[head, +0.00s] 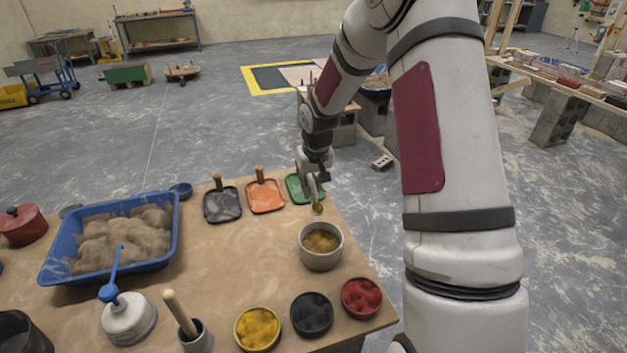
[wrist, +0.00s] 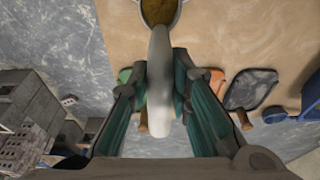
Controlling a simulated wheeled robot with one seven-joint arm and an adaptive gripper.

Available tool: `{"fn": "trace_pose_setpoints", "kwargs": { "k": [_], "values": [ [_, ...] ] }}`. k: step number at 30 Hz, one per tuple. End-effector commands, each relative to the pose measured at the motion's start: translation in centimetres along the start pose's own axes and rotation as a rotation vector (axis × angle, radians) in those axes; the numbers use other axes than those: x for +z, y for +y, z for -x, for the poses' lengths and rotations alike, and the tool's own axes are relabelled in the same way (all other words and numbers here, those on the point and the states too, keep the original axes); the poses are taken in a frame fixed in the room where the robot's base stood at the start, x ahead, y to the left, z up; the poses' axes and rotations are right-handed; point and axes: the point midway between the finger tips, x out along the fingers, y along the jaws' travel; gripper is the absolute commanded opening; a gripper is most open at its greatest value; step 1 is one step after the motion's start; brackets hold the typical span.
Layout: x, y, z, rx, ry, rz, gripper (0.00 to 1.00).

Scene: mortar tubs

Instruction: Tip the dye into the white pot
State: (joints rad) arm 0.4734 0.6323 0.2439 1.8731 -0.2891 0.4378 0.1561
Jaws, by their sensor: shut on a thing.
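My gripper (head: 314,180) is shut on the pale handle of a small scoop (head: 317,208). The scoop's lower end shows a yellow-brown colour and hangs above the far rim of the white pot (head: 320,260). The pot stands upright near the table's right edge, with yellow-brown material inside. Open tubs of yellow (head: 257,328), black (head: 311,314) and red (head: 361,297) dye stand in front.
Black (head: 222,205), orange (head: 265,196) and green (head: 294,188) trowels lie along the far edge. A blue tray (head: 170,245) of sandy material, a blue-pump bottle (head: 128,320) and a cup with a wooden handle (head: 195,340) are to the left. The table between is clear.

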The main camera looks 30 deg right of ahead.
Motion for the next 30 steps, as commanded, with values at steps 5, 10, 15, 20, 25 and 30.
{"fn": "trace_pose_setpoints", "kwargs": {
  "k": [5,10,15,20,25,30],
  "values": [
    [1.2,-0.1,0.5,0.001,0.11,0.002,0.0],
    [2.0,-0.2,0.6,-0.002,0.217,0.004,0.0],
    [2.8,-0.2,0.7,-0.002,0.32,0.004,0.0],
    [3.7,-0.2,0.9,-0.002,0.417,0.002,0.0],
    [4.5,-0.1,1.0,-0.002,0.518,0.001,0.0],
    [5.3,-0.1,1.0,-0.002,0.617,0.0,0.0]
  ]
}}
